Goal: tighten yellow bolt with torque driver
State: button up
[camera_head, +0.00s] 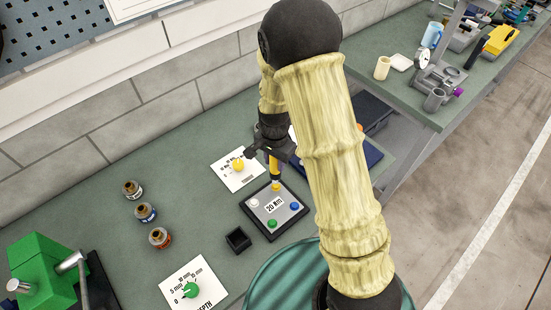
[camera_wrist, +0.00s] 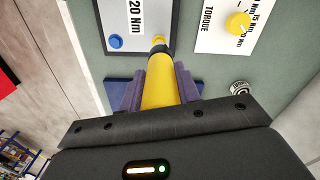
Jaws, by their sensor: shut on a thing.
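The yellow torque driver (camera_head: 274,165) hangs upright in my gripper (camera_head: 271,152), which is shut on it. In the wrist view my gripper (camera_wrist: 158,88) has its fingers on both sides of the driver's yellow body (camera_wrist: 158,92). The driver's lower end is at the yellow bolt (camera_head: 276,187) at the back corner of the dark-framed grey plate (camera_head: 265,216), marked 20 Nm. I cannot tell whether the tip is fully seated. The plate also bears a white bolt (camera_head: 255,203), a green bolt (camera_head: 272,224) and a blue bolt (camera_head: 294,206).
A torque card (camera_head: 229,177) with a yellow knob lies behind the plate. A depth card (camera_head: 206,274) with a green knob lies in front. A small black box (camera_head: 238,240) and several jars (camera_head: 145,212) stand left. A green vise (camera_head: 42,268) is at lower left.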

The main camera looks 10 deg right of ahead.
jog(key=shift+s+f+b, duration=0.15)
jog(key=shift+f+b, duration=0.3)
jog(key=shift+f, duration=0.4)
jog(key=shift+w+d+f, duration=0.1)
jog(key=shift+w+f, duration=0.1)
jog(key=shift+f, duration=0.2)
jog(key=shift+s, duration=0.15)
jog(key=shift+f+b, duration=0.25)
jog(key=shift+b, duration=0.1)
dwell(1.0)
jog(key=shift+r+p, duration=2.1)
jog(key=shift+r, duration=0.5)
